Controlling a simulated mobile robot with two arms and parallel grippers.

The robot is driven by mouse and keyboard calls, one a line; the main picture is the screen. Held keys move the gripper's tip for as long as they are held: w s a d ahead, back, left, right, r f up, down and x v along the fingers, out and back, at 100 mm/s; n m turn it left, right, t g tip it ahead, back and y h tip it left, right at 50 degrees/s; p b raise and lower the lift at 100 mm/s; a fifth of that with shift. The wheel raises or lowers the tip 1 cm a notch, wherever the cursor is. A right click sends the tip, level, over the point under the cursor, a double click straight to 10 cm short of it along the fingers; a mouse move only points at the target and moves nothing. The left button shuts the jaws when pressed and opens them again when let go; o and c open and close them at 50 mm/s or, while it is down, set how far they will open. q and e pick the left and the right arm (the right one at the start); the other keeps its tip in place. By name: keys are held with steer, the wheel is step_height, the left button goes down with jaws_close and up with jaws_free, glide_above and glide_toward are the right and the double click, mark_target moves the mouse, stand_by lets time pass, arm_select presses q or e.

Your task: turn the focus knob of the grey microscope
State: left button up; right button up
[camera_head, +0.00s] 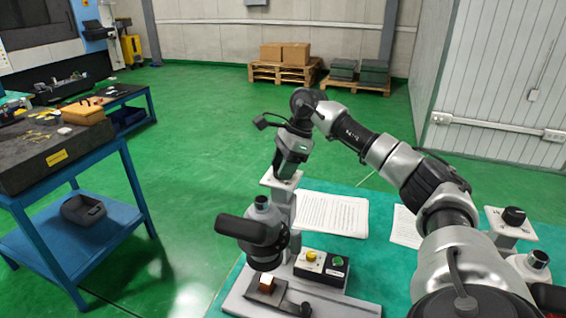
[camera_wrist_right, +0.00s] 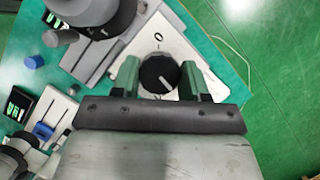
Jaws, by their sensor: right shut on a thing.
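The grey microscope (camera_head: 277,225) stands on the green mat, with its dark eyepiece and head at the left of its column. Its focus knob (camera_wrist_right: 159,73) is black, round and marked with a white line, and sits on the pale top plate of the column. My right gripper (camera_wrist_right: 161,80) points down over this plate, with its green fingers on either side of the knob, shut on it. In the head view, my right gripper (camera_head: 285,172) hides the knob. My left gripper is in neither view.
A control box (camera_head: 321,268) with yellow and green buttons stands beside the microscope's column. Printed sheets (camera_head: 332,213) lie behind it. A second device with a black top knob (camera_head: 514,216) stands at the right. A blue cart (camera_head: 135,178) is at the left.

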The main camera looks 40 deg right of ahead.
steer(key=shift+r+n, duration=0.15)
steer(key=shift+n, duration=0.35)
steer(key=o, duration=0.9)
steer(key=shift+o, duration=0.2)
steer(key=v, duration=1)
steer(key=shift+w+d+r+b, duration=0.15)
steer(key=shift+d+r+b, duration=0.15)
steer(key=shift+b, duration=0.15)
